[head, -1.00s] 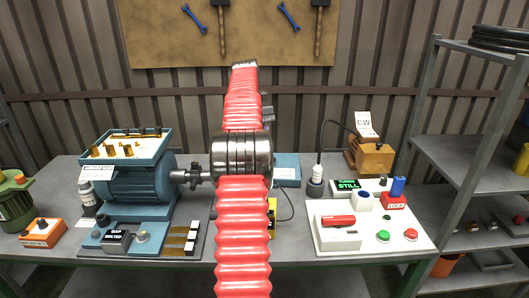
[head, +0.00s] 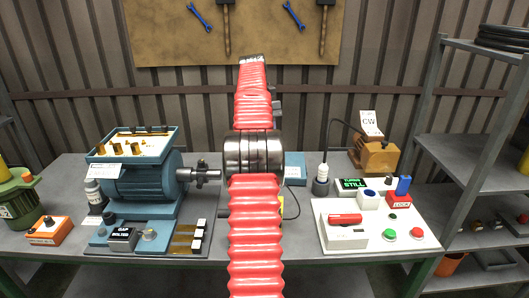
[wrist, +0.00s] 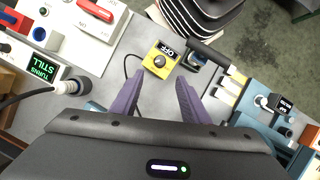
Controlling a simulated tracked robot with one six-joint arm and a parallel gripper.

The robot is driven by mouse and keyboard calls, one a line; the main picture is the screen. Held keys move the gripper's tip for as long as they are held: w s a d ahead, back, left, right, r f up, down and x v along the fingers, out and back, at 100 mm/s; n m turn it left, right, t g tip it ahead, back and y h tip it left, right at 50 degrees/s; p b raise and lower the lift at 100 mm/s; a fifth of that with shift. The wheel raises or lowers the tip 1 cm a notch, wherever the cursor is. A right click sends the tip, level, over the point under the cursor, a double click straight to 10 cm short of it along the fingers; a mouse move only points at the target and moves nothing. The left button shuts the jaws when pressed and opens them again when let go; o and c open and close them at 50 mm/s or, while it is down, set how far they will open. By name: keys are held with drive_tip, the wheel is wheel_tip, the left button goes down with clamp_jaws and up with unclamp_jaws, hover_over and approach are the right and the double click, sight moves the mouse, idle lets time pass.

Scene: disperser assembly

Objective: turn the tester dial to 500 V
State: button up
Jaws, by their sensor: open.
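The tester (wrist: 160,60) is a small yellow box lying on the grey bench in the wrist view. In the head view only a yellow sliver of the tester (head: 281,208) shows beside my red arm, which hides the rest. My gripper (wrist: 160,80) has two purple fingers, spread apart and empty. In the wrist view the tester appears just beyond the fingertips, roughly centred between them. I cannot tell the height of the fingers above the dial.
A blue motor (head: 146,186) on its base stands left of my arm. A white control panel (head: 345,236) with a red handle and buttons lies to the right, near a TURNS STILL display (head: 352,184).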

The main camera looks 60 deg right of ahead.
drive_tip(key=w+a+r+n+t+h, duration=0.1)
drive_tip(key=w+a+r, duration=0.1)
drive_tip(key=w+a, duration=0.5)
drive_tip(key=w+a+r+n+t+h, duration=0.1)
drive_tip(key=w+a+r+n+h, duration=0.15)
drive_tip(key=a, duration=0.85)
drive_tip(key=w+a+r+n+t, duration=0.15)
drive_tip(key=w+a, duration=0.25)
drive_tip(key=a, duration=0.5)
drive_tip(key=s+a+f+n+t, duration=0.1)
drive_tip(key=s+a+t, duration=0.1)
drive_tip(key=a, duration=1.3)
drive_tip(key=s+a+f+n+t, duration=0.1)
drive_tip(key=s+a+f, duration=0.3)
drive_tip(key=a, duration=0.3)
drive_tip(key=s+a+f+n+t, duration=0.1)
drive_tip(key=s+a+f+t, duration=0.1)
drive_tip(key=s+a+f, duration=0.2)
drive_tip(key=a, duration=0.3)
drive_tip(key=shift+f+n, duration=0.35)
drive_tip(key=shift+n, duration=0.05)
drive_tip(key=shift+s+d+y, duration=0.1)
drive_tip(key=shift+y, duration=0.15)
drive_tip(key=shift+c, duration=0.3)
drive_tip(key=shift+c, duration=1.1)
